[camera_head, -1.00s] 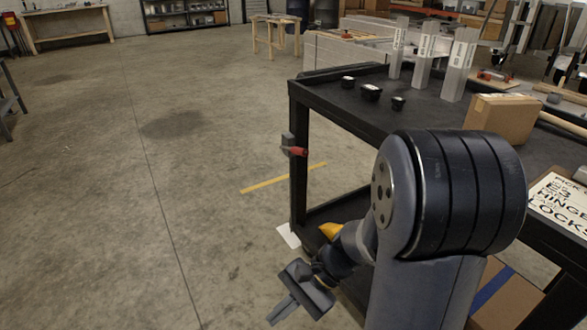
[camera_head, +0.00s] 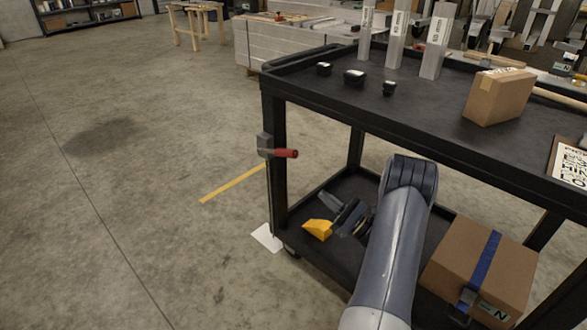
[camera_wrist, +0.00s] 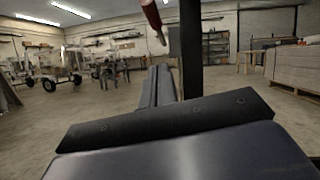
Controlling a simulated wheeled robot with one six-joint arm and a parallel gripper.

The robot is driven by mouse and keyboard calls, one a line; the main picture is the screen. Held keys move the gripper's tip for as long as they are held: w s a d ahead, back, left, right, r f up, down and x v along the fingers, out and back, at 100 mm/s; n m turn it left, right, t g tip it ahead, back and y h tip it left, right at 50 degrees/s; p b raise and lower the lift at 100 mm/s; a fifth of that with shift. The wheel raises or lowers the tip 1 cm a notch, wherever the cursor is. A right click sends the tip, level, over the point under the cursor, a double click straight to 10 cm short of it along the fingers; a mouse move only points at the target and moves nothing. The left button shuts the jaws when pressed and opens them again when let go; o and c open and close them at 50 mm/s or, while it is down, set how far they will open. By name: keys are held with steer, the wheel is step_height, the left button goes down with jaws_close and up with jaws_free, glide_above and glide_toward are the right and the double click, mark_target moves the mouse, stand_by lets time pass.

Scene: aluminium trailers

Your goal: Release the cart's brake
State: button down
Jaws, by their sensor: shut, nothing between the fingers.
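The black cart (camera_head: 450,144) stands at the right in the head view. Its brake lever has a red grip (camera_head: 285,153) and a grey bracket on the near left corner post. The grip sticks out to the right, roughly level. My gripper (camera_head: 328,199) is shut and empty, below and right of the grip, apart from it, and seen against the lower shelf. In the wrist view the shut fingers (camera_wrist: 157,82) point forward. The red grip (camera_wrist: 152,14) hangs above their tips, beside the dark post (camera_wrist: 191,50).
A yellow wedge-like object (camera_head: 318,229) and a cardboard box with a blue strap (camera_head: 450,258) are on the lower shelf. Another box (camera_head: 495,97), small black items and upright metal profiles (camera_head: 436,45) are on top. Floor left of the cart is clear.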

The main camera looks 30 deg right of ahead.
mark_target(296, 156)
steer(key=s+r+b+x, duration=0.1)
steer(key=r+b+x, duration=0.1)
steer(key=x, duration=1)
steer(key=shift+w+r+b, duration=0.15)
steer(key=shift+r+b, duration=0.3)
steer(key=shift+b, duration=0.35)
steer(key=shift+a, duration=0.1)
step_height(296, 156, up, 3)
steer(key=g+h+p, duration=0.1)
steer(key=p, duration=0.4)
steer(key=shift+w+r, duration=0.15)
steer(key=r+p, duration=0.1)
steer(key=r+g+p, duration=0.1)
steer(key=p, duration=0.1)
steer(key=shift+w+a+m+g+h, duration=0.2)
steer(key=shift+w+m+g+h, duration=0.1)
steer(key=shift+h, duration=0.1)
steer(key=shift+w+a+r+p, duration=0.15)
steer(key=shift+w+r+p, duration=0.35)
steer(key=shift+r, duration=0.15)
steer(key=shift+w+a+r+p, duration=0.15)
steer(key=shift+w+r+p, duration=0.25)
steer(key=shift+r, duration=0.3)
steer(key=shift+f, duration=0.1)
